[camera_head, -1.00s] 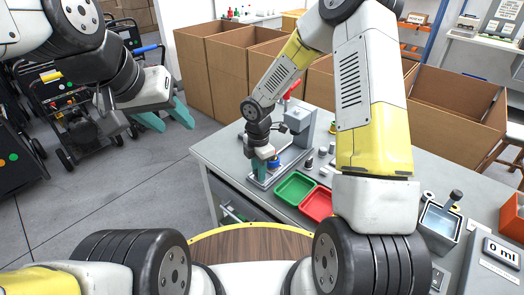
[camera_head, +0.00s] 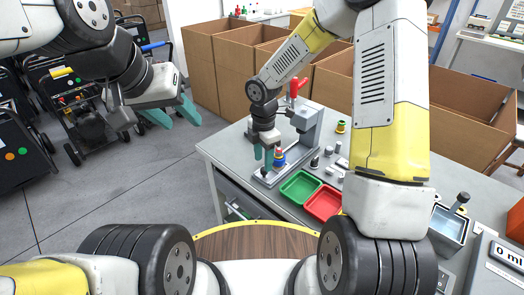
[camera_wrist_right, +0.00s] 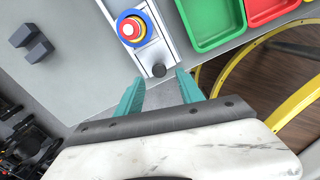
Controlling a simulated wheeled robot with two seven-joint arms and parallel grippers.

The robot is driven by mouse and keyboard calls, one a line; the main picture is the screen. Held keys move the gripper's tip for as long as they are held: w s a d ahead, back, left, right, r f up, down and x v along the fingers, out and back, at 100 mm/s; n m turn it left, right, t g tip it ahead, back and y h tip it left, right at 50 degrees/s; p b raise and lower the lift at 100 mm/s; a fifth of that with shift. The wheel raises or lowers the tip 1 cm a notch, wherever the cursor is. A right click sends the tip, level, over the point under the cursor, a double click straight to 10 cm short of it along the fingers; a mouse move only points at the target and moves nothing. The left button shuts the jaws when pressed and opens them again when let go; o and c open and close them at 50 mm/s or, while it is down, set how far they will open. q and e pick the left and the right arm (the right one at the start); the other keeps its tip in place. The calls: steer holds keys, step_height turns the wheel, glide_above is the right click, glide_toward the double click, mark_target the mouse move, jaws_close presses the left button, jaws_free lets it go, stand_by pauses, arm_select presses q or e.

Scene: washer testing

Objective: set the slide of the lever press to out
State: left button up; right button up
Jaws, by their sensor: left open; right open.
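The lever press (camera_head: 307,126) stands on the grey table, with its red lever handle (camera_head: 297,85) up. A stack of blue, yellow and red parts (camera_head: 280,157) sits on the slide, also visible in the right wrist view (camera_wrist_right: 133,28). The slide's black knob (camera_wrist_right: 159,70) is at its near end. My right gripper (camera_head: 263,155) is beside the stack, at the press's left. In the right wrist view its fingers (camera_wrist_right: 159,77) are open, on either side of the knob, with gaps visible. Contact cannot be told. My left gripper (camera_head: 173,114) is open and empty, away from the table.
A green tray (camera_head: 300,187) and a red tray (camera_head: 323,203) lie right of the press. Small grey parts (camera_head: 332,168) and a yellow-and-green part (camera_head: 341,127) stand nearby. Cardboard boxes (camera_head: 228,65) stand behind the table. Two dark blocks (camera_wrist_right: 31,43) show in the right wrist view.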

steer(key=shift+r, duration=1.45)
steer(key=shift+d+r, duration=0.2)
steer(key=shift+r, duration=0.15)
steer(key=s+d+r+m+t, duration=0.1)
steer(key=s+d+r+m, duration=0.3)
steer(key=r+m, duration=0.3)
steer(key=s+d+r+m+t, duration=0.25)
steer(key=d+r+m, duration=0.2)
steer(key=r, duration=0.45)
steer(key=s+d+r+m+t+y, duration=0.2)
steer(key=s+r+m, duration=0.6)
steer(key=s+m, duration=0.4)
steer(key=shift+d+t, duration=0.25)
steer(key=shift+t, duration=0.1)
